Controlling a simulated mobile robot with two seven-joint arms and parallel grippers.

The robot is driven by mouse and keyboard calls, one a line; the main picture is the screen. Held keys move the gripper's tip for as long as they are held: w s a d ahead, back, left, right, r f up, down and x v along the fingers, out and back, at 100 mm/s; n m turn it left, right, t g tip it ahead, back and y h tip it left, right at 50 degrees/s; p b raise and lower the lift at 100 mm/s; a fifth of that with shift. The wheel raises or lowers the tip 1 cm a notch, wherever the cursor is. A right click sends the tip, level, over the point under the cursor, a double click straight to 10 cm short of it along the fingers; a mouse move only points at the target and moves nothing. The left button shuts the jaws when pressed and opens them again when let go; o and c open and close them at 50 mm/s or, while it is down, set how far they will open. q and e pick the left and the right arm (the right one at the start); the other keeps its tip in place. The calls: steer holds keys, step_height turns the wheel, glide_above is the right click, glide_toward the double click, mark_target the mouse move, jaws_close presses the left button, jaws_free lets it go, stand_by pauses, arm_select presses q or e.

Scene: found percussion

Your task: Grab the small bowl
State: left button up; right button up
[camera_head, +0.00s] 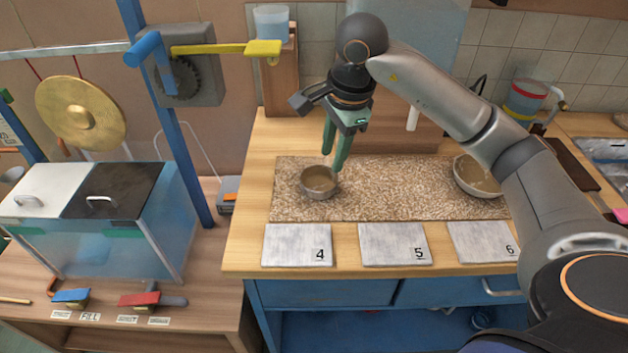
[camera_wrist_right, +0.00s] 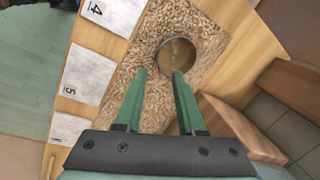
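The small bowl (camera_head: 319,183) is a metallic, round bowl with a brownish inside. It sits upright on the speckled mat (camera_head: 405,190), near the mat's left end, behind plate 4. My right gripper (camera_head: 333,160) has green fingers pointing down, just above and behind the bowl's right side. In the right wrist view the bowl (camera_wrist_right: 180,57) lies just beyond the fingertips (camera_wrist_right: 159,74). The fingers are apart with nothing between them. The right-hand finger overlaps the bowl's near rim in that picture; I cannot tell whether it touches. My left gripper is not in view.
A larger pale bowl (camera_head: 474,178) stands at the mat's right end, partly behind my right arm. Numbered plates 4 (camera_head: 290,243), 5 (camera_head: 390,243) and 6 (camera_head: 480,240) lie along the front. A wooden block (camera_head: 280,75) stands behind. The mat between the bowls is clear.

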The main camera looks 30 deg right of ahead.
steer(key=d, duration=0.1)
glide_above(329, 190)
steer(key=f, duration=0.6)
steer(key=shift+s+d+f, duration=0.1)
steer(key=shift+s+f, duration=0.15)
steer(key=shift+f, duration=0.1)
steer(key=f, duration=0.5)
steer(key=shift+w, duration=0.3)
steer(key=shift+a, duration=0.2)
jaws_close()
stand_by(0.3)
